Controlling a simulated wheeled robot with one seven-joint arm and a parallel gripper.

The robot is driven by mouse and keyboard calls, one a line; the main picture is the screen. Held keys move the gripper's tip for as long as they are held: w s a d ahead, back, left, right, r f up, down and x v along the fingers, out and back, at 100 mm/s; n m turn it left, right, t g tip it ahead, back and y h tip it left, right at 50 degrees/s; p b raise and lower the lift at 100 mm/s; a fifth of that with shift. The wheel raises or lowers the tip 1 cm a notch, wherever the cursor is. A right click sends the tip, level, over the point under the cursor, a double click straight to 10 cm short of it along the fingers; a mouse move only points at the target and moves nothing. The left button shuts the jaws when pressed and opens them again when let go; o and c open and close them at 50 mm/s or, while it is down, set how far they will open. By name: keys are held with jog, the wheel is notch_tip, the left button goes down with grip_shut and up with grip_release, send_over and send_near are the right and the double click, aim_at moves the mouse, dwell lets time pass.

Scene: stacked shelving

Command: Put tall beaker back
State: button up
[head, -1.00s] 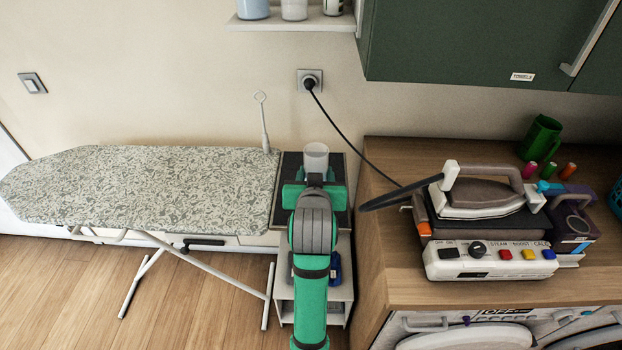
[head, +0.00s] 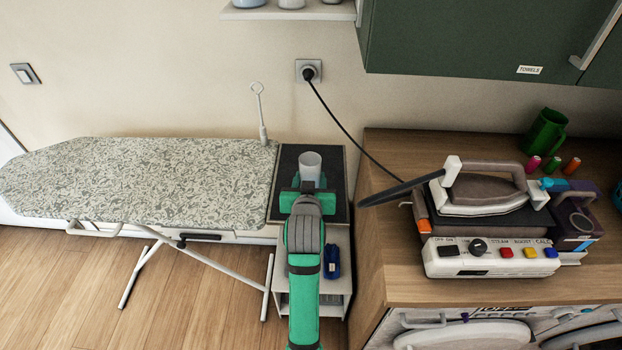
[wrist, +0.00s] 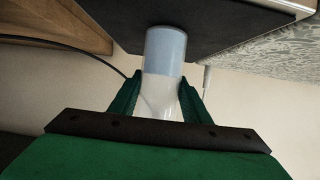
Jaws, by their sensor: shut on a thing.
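The tall beaker (head: 310,165) is a pale, translucent cylinder above the dark top of the small shelf unit (head: 336,211). My gripper (head: 303,188) is shut on the beaker. In the wrist view the beaker (wrist: 164,62) stands between the two green fingers of my gripper (wrist: 160,98), and its far end meets or lies close to the dark surface (wrist: 215,22). I cannot tell whether it touches that surface. My gripper hides the beaker's lower part in the head view.
The ironing board (head: 140,180) is directly left of the unit. The wooden counter (head: 400,150) with a steam iron (head: 490,190) is on the right, its black cord (head: 345,128) running to the wall socket. A blue object (head: 332,262) sits on the unit's lower shelf.

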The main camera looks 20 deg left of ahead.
jog(key=shift+f, duration=0.1)
jog(key=o, duration=1.3)
jog(key=v, duration=1.2)
jog(key=s+d+f+m+t+h, duration=0.1)
jog(key=s+d+f, duration=0.4)
jog(key=s+f, duration=0.25)
jog(key=s+d+f+h, duration=0.1)
jog(key=s+d+f, duration=0.5)
jog(key=f, duration=0.2)
jog(key=s+d, duration=0.2)
jog(key=s, duration=0.5)
jog(key=s+d+m+t+h, duration=0.1)
jog(key=s, duration=0.6)
jog(key=s+d+m, duration=0.1)
jog(key=s+d, duration=0.1)
jog(key=s, duration=0.5)
jog(key=shift+d+h, duration=0.3)
jog(key=shift+h, duration=0.1)
jog(key=shift+w, duration=0.1)
